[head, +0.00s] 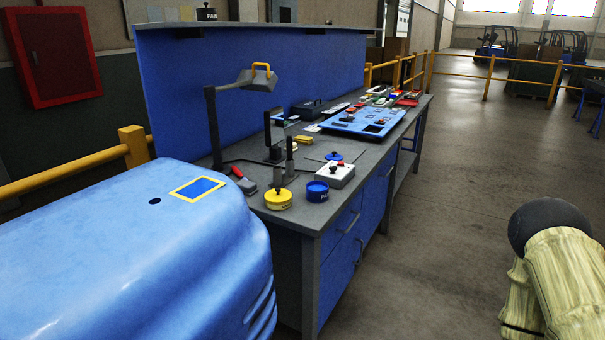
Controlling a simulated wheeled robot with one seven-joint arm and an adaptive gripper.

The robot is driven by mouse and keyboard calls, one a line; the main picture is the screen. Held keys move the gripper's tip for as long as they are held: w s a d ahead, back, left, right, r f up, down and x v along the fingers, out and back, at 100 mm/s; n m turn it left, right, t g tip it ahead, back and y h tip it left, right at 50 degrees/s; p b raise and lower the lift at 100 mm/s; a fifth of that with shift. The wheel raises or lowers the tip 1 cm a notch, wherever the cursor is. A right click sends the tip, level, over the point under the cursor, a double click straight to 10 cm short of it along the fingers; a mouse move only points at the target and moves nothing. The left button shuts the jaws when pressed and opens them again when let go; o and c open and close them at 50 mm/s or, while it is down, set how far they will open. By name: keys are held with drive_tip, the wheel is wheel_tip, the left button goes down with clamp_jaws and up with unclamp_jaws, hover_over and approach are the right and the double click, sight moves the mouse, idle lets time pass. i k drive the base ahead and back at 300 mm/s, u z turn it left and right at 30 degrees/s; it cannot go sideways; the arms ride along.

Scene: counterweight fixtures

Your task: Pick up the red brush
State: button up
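A small tool with a red handle (238,172) and a dark grey block-shaped head lies on the near left part of the grey workbench (306,210). It looks like the red brush, but its bristles are too small to make out. It lies beside the foot of the lamp post and left of a yellow round container (278,199). My gripper is not in view, and nothing is seen touching the tool. Part of what looks like my arm shows at the lower right, well away from the bench.
A blue cup (317,192), a pale box with a red knob (335,174) and a bent desk lamp (255,77) stand near the tool. A blue tray (345,127) with small parts lies farther back. Yellow railings (490,79) stand behind. The floor right of the bench is open.

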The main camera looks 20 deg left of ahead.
sight(234, 169)
drive_tip(key=z, duration=1)
drive_tip(key=i, duration=4.35)
drive_tip(key=u, duration=3.7)
